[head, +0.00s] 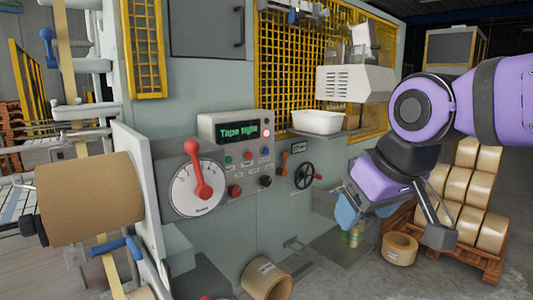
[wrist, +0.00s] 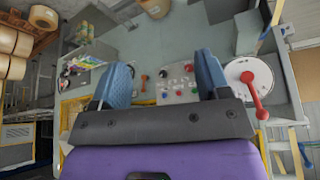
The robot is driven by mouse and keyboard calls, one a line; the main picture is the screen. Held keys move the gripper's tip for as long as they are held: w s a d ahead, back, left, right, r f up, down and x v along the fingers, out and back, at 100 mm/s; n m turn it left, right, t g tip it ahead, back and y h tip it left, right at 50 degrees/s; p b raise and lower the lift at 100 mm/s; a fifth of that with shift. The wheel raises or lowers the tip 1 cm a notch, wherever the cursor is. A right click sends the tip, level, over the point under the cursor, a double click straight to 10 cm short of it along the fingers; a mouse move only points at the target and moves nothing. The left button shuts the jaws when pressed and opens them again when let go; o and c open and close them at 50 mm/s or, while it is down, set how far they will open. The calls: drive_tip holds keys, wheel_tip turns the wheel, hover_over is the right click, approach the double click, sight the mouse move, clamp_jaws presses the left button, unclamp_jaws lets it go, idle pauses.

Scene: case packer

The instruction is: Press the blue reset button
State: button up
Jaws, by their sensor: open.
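The grey control panel (head: 240,176) has a green-lettered screen (head: 238,130) reading "Tape tight". Below the screen is a row of small buttons, among them what looks like a blue button (head: 248,155); the colours are hard to tell at this size. My gripper (head: 360,208) is to the right of the panel in the head view, well apart from it. In the wrist view my gripper (wrist: 162,76) shows two blue fingers spread wide with nothing between them. The panel (wrist: 178,84) lies beyond the fingers, and they hide part of it.
A dial with a red lever (head: 199,176) is left of the panel. A black handwheel (head: 308,175) and an orange lever (head: 284,163) are right of it. A white tub (head: 318,122) sits above. Tape rolls (head: 399,248) stand on the floor. Open air separates my gripper from the panel.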

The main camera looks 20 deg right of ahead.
clamp_jaws()
idle(1.5)
